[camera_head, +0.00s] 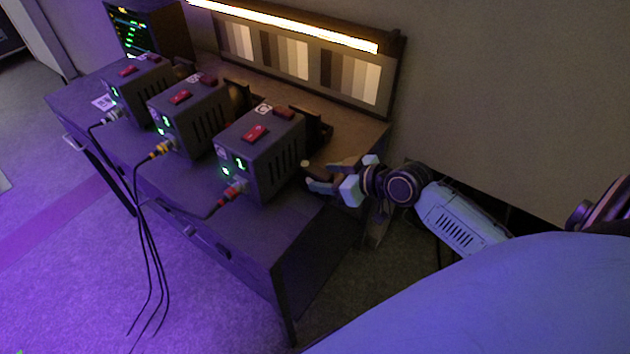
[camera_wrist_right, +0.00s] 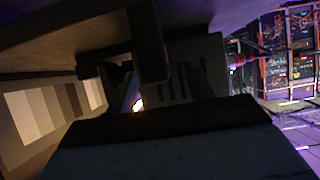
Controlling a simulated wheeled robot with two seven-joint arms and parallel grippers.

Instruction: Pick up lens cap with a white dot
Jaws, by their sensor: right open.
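I cannot make out a lens cap with a white dot in either view. My right gripper (camera_head: 314,175) is open at the right end of the dark bench, with its fingers pointing left toward the nearest grey box (camera_head: 285,160). In the right wrist view, the finger area (camera_wrist_right: 162,88) is dim. A dark upright piece (camera_wrist_right: 149,45) shows there in front of the box's slotted side (camera_wrist_right: 190,55). No object is clearly held between the fingers. My left gripper is out of view.
The bench (camera_head: 245,235) also carries a middle box (camera_head: 190,120) and a far box (camera_head: 140,90). Black cables (camera_head: 145,240) hang off its front edge. A dark panel with grey swatches (camera_head: 285,60) stands along the back. A dark unit with green lights (camera_head: 150,35) stands far left.

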